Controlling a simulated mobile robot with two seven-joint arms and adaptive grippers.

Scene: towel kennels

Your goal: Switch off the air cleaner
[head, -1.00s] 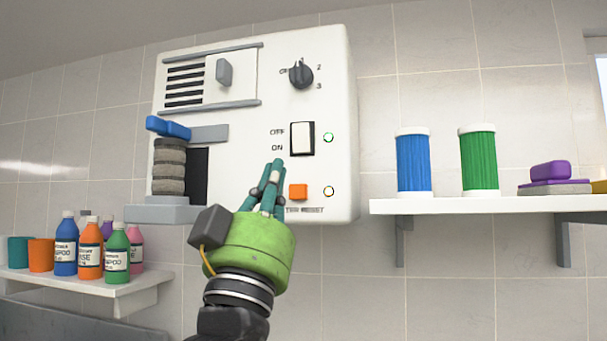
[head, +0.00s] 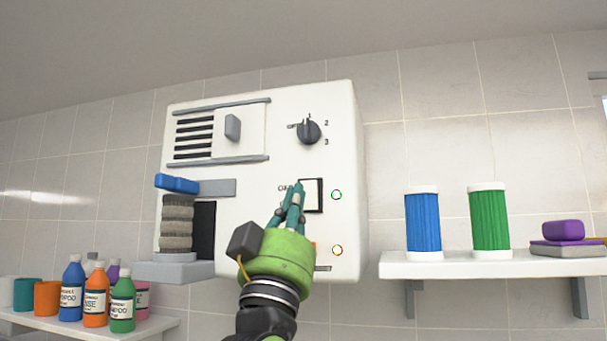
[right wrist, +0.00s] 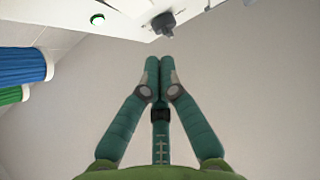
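The air cleaner (head: 345,120) is a white wall box. Its white rocker switch (head: 314,195) in a dark frame is partly covered on the left by my right fingertips; the OFF/ON lettering is mostly hidden. I cannot tell which way the rocker is pressed. A dark dial (head: 309,132) is above it, also in the right wrist view (right wrist: 163,22). My right gripper (head: 296,188) is shut and empty, fingers pointing up at the switch's left edge; contact cannot be judged. In the right wrist view its fingertips (right wrist: 160,65) meet. My left gripper is not in view.
An orange button (head: 314,248) is mostly hidden behind my gripper. A right shelf (head: 450,265) holds blue and green cylinders; a left shelf (head: 110,327) holds bottles.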

